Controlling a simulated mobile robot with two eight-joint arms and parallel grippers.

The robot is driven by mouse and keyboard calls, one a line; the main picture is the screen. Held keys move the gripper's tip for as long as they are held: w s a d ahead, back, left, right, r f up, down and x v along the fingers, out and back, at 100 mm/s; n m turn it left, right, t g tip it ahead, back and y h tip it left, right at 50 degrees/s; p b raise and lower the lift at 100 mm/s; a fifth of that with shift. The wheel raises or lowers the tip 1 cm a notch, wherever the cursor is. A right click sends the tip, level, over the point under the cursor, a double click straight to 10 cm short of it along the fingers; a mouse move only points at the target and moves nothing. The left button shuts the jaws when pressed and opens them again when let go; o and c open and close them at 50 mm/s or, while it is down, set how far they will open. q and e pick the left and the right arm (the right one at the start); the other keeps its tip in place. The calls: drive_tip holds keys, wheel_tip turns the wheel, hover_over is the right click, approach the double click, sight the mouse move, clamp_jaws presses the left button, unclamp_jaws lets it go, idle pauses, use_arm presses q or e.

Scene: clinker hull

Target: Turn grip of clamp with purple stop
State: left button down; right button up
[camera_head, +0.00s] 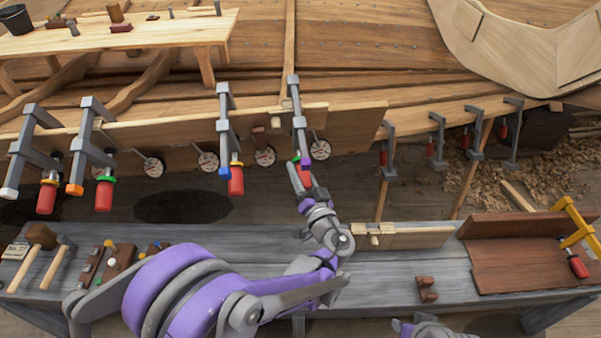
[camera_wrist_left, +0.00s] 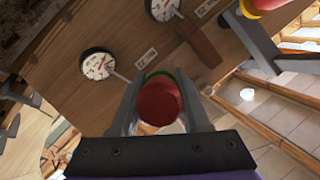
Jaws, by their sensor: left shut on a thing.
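The clamp with the purple stop (camera_head: 320,150) hangs on the plank edge right of centre, its grey bar (camera_head: 298,110) upright. Its red grip (camera_head: 296,180) points down toward me. My left gripper (camera_head: 306,192) reaches up to it from below. In the left wrist view the red grip (camera_wrist_left: 158,103) sits end-on between both fingers of my left gripper (camera_wrist_left: 160,115), with a green ring behind it. The fingers are shut on the grip. The purple stop cannot be made out in that view. My right gripper is not in view.
Neighbouring clamps have a blue stop (camera_head: 224,171), an orange stop (camera_head: 74,189) and a white stop (camera_head: 9,193). Round dials (camera_head: 265,156) hang along the plank. More clamps (camera_head: 437,140) stand to the right. A grey workbench (camera_head: 380,270) with tools lies below.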

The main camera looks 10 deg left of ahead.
sight(308, 189)
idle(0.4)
use_arm(q)
drive_tip(key=shift+c, duration=1.9)
unclamp_jaws()
drive_tip(key=shift+s, duration=0.1)
drive_tip(key=v, duration=1)
drive_tip(key=shift+s+d, duration=0.25)
